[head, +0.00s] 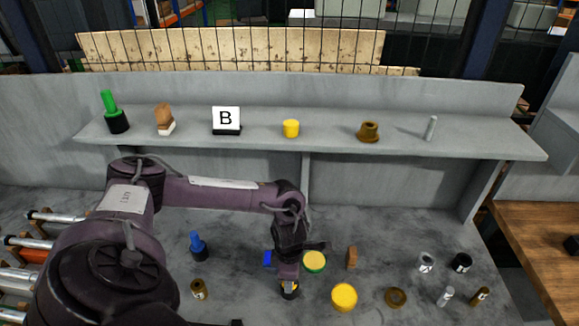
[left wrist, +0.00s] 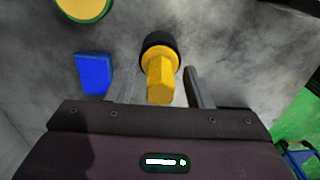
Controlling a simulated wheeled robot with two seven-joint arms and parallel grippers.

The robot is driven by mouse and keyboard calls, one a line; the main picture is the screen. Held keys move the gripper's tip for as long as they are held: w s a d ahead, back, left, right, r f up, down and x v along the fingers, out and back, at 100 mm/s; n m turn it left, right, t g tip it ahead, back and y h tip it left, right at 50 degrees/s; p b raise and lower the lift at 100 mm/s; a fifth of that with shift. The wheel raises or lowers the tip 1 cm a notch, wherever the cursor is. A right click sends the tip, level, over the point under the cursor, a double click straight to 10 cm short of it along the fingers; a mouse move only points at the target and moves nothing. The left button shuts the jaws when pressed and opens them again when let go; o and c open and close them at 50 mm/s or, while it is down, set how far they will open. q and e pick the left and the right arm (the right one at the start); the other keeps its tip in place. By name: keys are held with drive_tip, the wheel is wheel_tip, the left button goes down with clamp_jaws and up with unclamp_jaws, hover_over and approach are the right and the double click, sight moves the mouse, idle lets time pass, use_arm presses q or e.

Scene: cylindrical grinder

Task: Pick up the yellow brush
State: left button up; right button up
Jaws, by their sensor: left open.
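The yellow brush (left wrist: 160,80) has a yellow faceted handle and a round black end. It stands on the grey bench below my left gripper. In the head view, only a small part of the brush (head: 289,293) shows, mostly hidden by the gripper. My left gripper (left wrist: 163,70) is open, with one finger on each side of the handle. Gaps show between the handle and both fingers in the left wrist view. In the head view, my left gripper (head: 289,281) points down over the brush. My right gripper is not in view.
A blue block (left wrist: 94,73) is just left of the left finger. A green-rimmed yellow disc (head: 314,262), a yellow cylinder (head: 344,297) and a brown block (head: 352,257) are close by. A blue brush (head: 198,246) stands further left. A shelf (head: 335,142) with several items runs behind.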

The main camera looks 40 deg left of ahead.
use_arm(q)
drive_tip(key=shift+f, duration=0.1)
drive_tip(key=c, duration=0.7)
clamp_jaws()
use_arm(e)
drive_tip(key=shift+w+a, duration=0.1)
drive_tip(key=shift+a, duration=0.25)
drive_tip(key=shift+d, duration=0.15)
